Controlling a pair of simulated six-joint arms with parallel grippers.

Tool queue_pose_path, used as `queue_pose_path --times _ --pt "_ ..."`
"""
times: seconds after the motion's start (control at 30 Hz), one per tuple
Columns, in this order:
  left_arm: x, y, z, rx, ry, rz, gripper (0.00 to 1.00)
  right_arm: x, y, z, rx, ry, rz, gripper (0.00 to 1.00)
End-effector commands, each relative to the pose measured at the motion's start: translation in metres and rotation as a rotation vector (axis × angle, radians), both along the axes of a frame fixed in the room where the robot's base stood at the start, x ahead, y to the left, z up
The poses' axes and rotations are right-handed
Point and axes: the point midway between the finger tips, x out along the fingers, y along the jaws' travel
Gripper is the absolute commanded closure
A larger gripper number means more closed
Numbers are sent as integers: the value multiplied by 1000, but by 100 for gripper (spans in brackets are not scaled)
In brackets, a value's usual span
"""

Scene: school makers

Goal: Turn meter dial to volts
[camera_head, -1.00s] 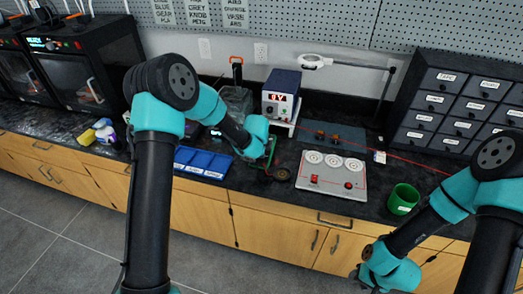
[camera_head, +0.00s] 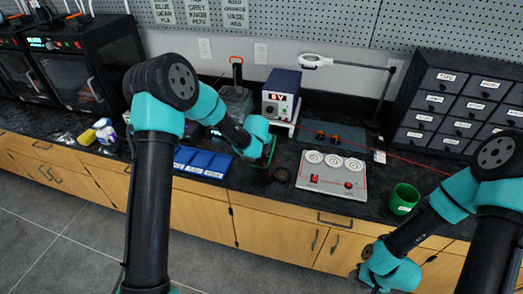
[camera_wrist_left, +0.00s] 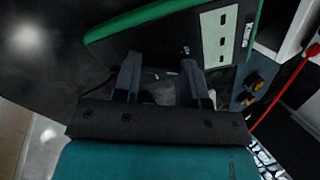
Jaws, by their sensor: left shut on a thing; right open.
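A dark meter with a green rim (camera_wrist_left: 170,35) fills the upper middle of the left wrist view. It bears a white label and a pale panel with dark marks. Its green edge also shows in the head view (camera_head: 272,152), beside my left wrist. My left gripper (camera_wrist_left: 163,80) is shut on the meter, with its two fingers at the near edge of the body. The dial is not clearly seen, and I cannot tell where it points. In the head view my left arm hides most of this gripper. My right gripper (camera_head: 368,279) is open, low in front of the counter.
A power supply (camera_head: 282,90) with a red display stands behind the meter. A grey panel with white dials (camera_head: 332,172), a green cup (camera_head: 404,199), a blue bin tray (camera_head: 202,162) and a dark round thing (camera_head: 281,174) are on the black counter. Drawers (camera_head: 462,105) stand at right.

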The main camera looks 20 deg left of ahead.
Motion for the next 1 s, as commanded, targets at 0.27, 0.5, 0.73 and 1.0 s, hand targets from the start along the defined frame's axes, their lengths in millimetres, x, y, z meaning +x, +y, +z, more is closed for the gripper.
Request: queue_pose_path --times 0.27,0.5,0.73,1.0 --pt "-1 1 0 104 1 -234 85 0 0 0 0 0 0 57" --pt "-1 1 0 174 1 -391 85 0 0 0 0 0 0 57" --pt "-1 1 0 210 1 -470 85 0 0 0 0 0 0 57" --pt "-1 1 0 219 1 -491 85 0 0 0 0 0 0 57"
